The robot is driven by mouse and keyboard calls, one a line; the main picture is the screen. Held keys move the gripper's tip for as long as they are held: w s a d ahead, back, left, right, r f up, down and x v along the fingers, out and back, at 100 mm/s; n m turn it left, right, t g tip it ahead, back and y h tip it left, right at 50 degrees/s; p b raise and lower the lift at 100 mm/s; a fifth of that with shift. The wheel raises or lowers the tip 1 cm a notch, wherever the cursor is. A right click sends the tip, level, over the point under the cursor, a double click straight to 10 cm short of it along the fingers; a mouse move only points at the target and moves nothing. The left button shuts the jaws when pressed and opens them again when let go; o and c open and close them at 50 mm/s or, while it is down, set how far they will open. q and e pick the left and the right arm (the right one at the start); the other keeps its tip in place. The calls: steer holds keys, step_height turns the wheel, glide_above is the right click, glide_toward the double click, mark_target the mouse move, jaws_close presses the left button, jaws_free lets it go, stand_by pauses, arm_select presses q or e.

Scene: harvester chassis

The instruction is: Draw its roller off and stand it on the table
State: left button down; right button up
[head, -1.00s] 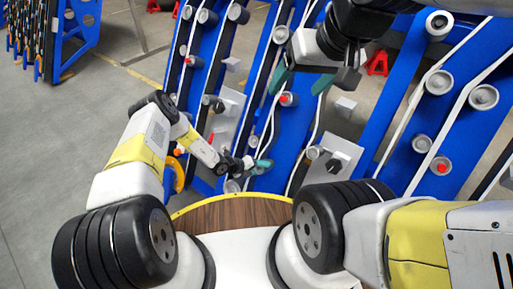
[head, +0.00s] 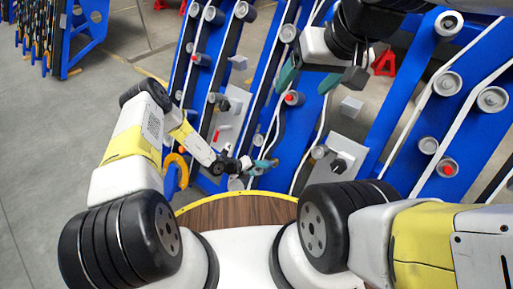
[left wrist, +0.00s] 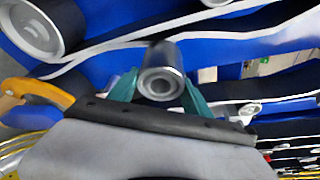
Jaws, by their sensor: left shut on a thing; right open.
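My left gripper (head: 265,166) is low in front of the blue chassis (head: 283,132) in the head view. In the left wrist view its two teal fingers (left wrist: 160,92) are shut on a grey metal roller (left wrist: 162,72) with a dark outer band, its round end facing the camera. The fingers hide part of its sides. I cannot tell whether the roller is still on its shaft. My right gripper (head: 308,80) is open and empty, high in front of the chassis. The brown wooden table (head: 235,212) with a yellow edge lies close in front of me.
Several grey rollers, such as one at the right (head: 447,83), and white belts line the blue panels. A yellow-orange curved part (head: 180,170) is beside my left forearm. A red stand (head: 385,62) is behind. The visible tabletop is bare.

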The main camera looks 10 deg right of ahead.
arm_select(q)
steer(key=shift+s+a+r, duration=1.35)
steer(key=shift+s+a, duration=0.2)
steer(key=shift+a, duration=0.05)
